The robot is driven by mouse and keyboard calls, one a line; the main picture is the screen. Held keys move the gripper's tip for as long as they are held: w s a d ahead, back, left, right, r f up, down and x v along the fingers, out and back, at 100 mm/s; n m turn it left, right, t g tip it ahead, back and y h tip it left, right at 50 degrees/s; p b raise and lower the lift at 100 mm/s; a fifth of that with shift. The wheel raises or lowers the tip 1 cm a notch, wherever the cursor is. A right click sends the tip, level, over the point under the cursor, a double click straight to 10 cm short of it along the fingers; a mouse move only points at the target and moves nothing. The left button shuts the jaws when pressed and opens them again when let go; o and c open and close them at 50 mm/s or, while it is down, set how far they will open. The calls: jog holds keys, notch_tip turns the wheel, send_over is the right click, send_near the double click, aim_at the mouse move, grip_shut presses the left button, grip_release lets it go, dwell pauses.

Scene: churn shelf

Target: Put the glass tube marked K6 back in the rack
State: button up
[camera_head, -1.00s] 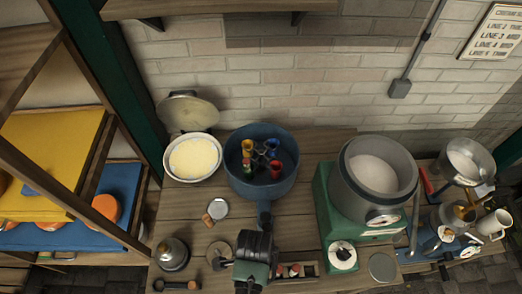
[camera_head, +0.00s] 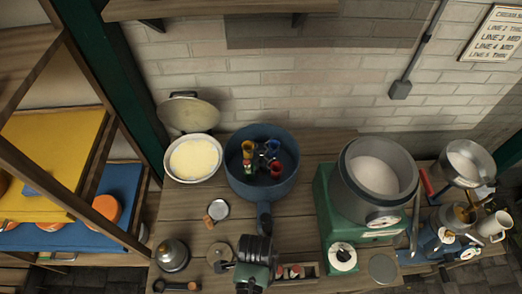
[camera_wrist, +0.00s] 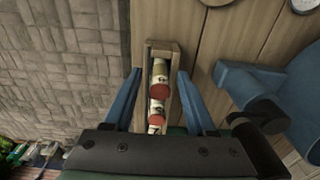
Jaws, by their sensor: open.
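A narrow wooden tray (camera_head: 315,270) lies at the front of the workbench, partly hidden behind my arm. It also shows in the wrist view (camera_wrist: 174,108), holding a row of small tubes (camera_wrist: 159,72) with red ends and pale printed labels. I cannot read K6 on any of them. My gripper (camera_wrist: 158,74) is open, its two blue fingers on either side of the tray, with nothing held between them. A dark holder with yellow, blue, red and green cups (camera_head: 262,155) stands inside a blue pan; whether it is the rack I cannot tell.
The blue pan (camera_head: 234,180) has its handle pointing towards my arm. A white bowl (camera_head: 194,159) stands left, a green machine with a grey drum (camera_head: 345,195) right. A metal bell-shaped item (camera_head: 172,256) and small discs lie on the left front of the bench.

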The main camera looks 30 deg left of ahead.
notch_tip(320, 180, up, 12)
jog(key=shift+s+a+r+b, duration=0.15)
jog(key=shift+a+b, duration=0.1)
jog(key=shift+b, duration=0.1)
jog(key=w+a+r+n+t+y, duration=0.1)
jog(key=w+r+n+t+y, duration=0.15)
jog(key=w+r+t, duration=0.85)
jog(key=w+d+r+n+t, duration=0.1)
jog(key=w+r, duration=0.5)
jog(key=r, duration=0.3)
jog(key=w+d+r+n+t, duration=0.1)
jog(key=w+r+n, duration=0.1)
jog(key=w+r, duration=0.5)
jog(key=s+d+r+n+t, duration=0.1)
jog(key=d+r+t, duration=0.15)
jog(key=r, duration=0.65)
jog(key=d+r+n+t, duration=0.1)
jog(key=r+t, duration=0.2)
jog(key=r, duration=0.6)
jog(key=s+d+r+n+t+h, duration=0.1)
jog(key=s+d+r+t, duration=0.2)
jog(key=s+r, duration=0.3)
jog(key=s+d+r+n+t+h, duration=0.1)
jog(key=s+r+t, duration=0.4)
jog(key=r, duration=0.9)
jog(key=shift+s+d+r+n, duration=0.4)
jog(key=shift+d+n, duration=0.35)
jog(key=shift+d, duration=0.2)
